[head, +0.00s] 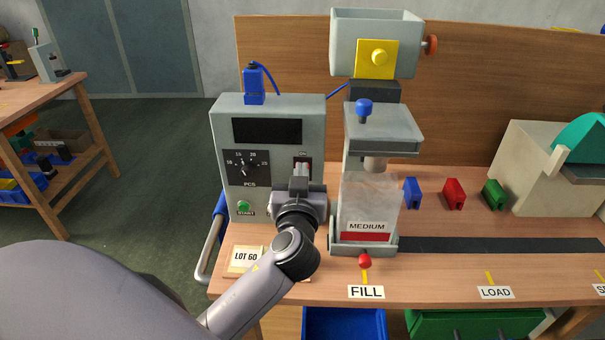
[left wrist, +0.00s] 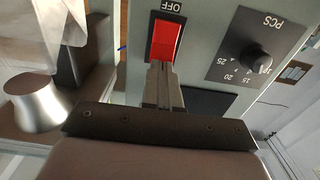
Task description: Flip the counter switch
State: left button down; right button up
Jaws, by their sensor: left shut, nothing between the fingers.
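The counter (head: 268,188) is a grey-green box with a dark display, a PCS dial and a green START button. Its red rocker switch (left wrist: 165,40) shows in the left wrist view with the word OFF at the upper end; that view is upside down. In the head view the switch (head: 308,163) is mostly hidden behind my gripper, with ON above it. My left gripper (head: 300,168) is shut and empty in front of the switch. In the left wrist view its fingertips (left wrist: 161,66) overlap the switch's lower end; I cannot tell whether they touch. My right gripper is not in view.
Right of the counter stands a filling machine with a hopper (head: 375,42) and a bag marked MEDIUM (head: 368,205), close to my gripper. A LOT 60 card (head: 245,259) lies in front of the counter. Blue, red (head: 454,194) and green clips stand farther right.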

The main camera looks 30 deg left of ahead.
pick_arm(q)
jog(key=shift+w+a, duration=0.1)
jog(key=shift+w, duration=0.05)
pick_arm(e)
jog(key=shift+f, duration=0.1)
pick_arm(q)
jog(key=b+v, duration=0.1)
jog(key=v, duration=0.2)
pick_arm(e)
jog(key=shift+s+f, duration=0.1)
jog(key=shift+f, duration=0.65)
